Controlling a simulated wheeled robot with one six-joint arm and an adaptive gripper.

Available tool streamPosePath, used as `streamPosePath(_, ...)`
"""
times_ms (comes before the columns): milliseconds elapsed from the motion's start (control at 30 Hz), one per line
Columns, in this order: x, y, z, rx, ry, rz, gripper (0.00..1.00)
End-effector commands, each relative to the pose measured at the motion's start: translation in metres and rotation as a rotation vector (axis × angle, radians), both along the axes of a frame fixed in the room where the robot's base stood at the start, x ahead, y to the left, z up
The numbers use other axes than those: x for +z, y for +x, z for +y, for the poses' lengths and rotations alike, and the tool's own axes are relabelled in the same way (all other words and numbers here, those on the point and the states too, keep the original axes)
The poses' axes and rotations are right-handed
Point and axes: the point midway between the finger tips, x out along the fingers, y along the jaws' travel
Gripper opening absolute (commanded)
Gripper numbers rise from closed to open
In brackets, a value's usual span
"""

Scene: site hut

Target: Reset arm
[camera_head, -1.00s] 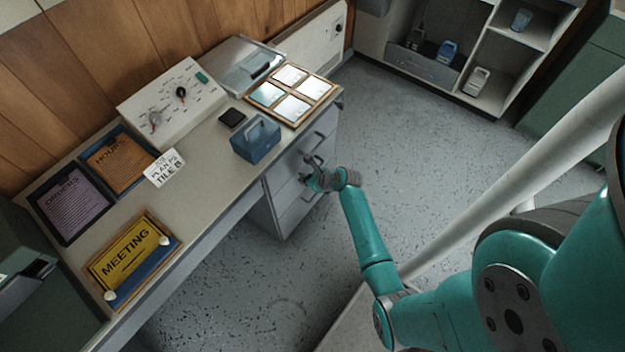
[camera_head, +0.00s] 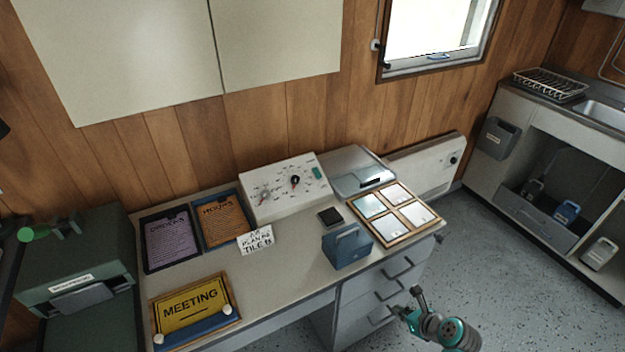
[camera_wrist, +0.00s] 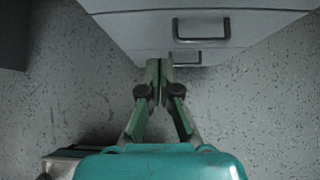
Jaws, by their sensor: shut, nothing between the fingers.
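My gripper (camera_head: 412,302) is in front of the desk's drawer stack (camera_head: 372,300), off to its right in the head view. In the wrist view my gripper (camera_wrist: 158,68) has its two green fingers together, with nothing between them. Its tips point toward the drawer fronts with dark bar handles (camera_wrist: 201,29). I cannot tell how far the tips are from the drawers. The drawers look closed. Most of my arm is out of the head view.
The desk (camera_head: 290,290) carries a blue caddy (camera_head: 347,247), a four-tile frame (camera_head: 383,232), a control panel box (camera_head: 284,187), a MEETING sign (camera_head: 193,309) and paper trays. A green cabinet (camera_head: 80,250) stands left. Open floor (camera_head: 490,250) lies right, before the sink unit (camera_head: 545,150).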

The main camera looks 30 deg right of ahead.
Motion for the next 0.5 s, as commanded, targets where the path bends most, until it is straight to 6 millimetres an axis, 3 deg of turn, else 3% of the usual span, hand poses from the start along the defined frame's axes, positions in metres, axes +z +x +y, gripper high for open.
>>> streamPosePath(167,-0.004,-0.004,0.012,0.035,-0.047,0.001,0.00)
streamPosePath(367,-0.014,-0.030,0.066,0.224,-0.313,0.005,0.00)
streamPosePath(500,-0.012,-0.058,0.105,0.403,-0.565,0.010,0.00)
